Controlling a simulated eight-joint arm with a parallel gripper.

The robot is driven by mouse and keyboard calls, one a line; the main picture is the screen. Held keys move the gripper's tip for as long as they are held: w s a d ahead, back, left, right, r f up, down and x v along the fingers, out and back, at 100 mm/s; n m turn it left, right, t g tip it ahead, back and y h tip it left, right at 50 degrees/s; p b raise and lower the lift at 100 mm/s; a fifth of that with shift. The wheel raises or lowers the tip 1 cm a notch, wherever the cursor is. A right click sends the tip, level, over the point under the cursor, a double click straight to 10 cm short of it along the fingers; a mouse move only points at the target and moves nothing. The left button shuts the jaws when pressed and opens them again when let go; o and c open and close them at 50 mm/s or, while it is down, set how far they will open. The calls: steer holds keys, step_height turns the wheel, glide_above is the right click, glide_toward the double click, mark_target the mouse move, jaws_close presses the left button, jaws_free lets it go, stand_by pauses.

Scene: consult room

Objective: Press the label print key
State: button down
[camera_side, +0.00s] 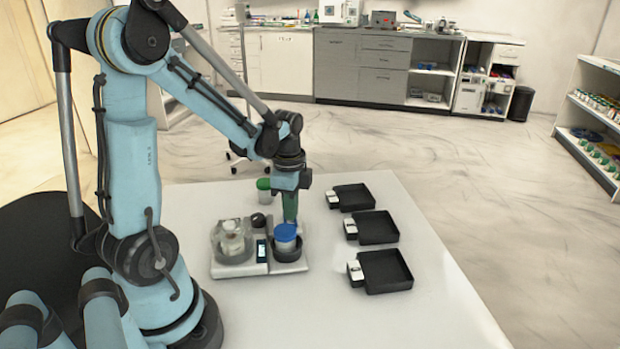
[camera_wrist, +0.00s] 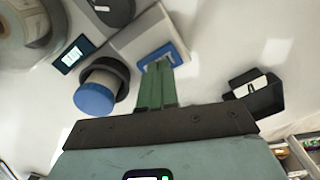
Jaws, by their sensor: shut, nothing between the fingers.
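A light grey bench device (camera_side: 233,269) stands on the white table, with a small dark screen (camera_side: 261,250) that also shows in the wrist view (camera_wrist: 75,53). My gripper (camera_side: 293,221) points down at the device's right rear, just behind the blue-lidded cup (camera_side: 285,233). In the wrist view my gripper's green fingers (camera_wrist: 159,67) are together and empty. Their tips overlap a blue-edged part (camera_wrist: 176,49) of the device. I cannot tell whether they touch it. No key marking is readable, so I cannot confirm that this part is the label print key.
The blue-lidded cup sits in a dark round holder (camera_side: 288,255), close to my fingers. A clear jar (camera_side: 232,241) stands at the device's left and a green-lidded cup (camera_side: 264,184) behind. Three black trays (camera_side: 384,272) line the right, each with a small white label piece. The front table is clear.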

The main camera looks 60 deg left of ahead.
steer(key=shift+f, duration=0.15)
steer(key=shift+f, duration=0.9)
steer(key=shift+r, duration=0.1)
step_height(320, 180, up, 15)
steer(key=shift+f, duration=0.2)
stand_by(0.4)
stand_by(0.6)
steer(key=d+f+n+t, duration=0.3)
steer(key=d+n+t, duration=0.4)
steer(key=d, duration=0.8)
steer(key=shift+s+n, duration=0.25)
steer(key=shift+n, duration=0.75)
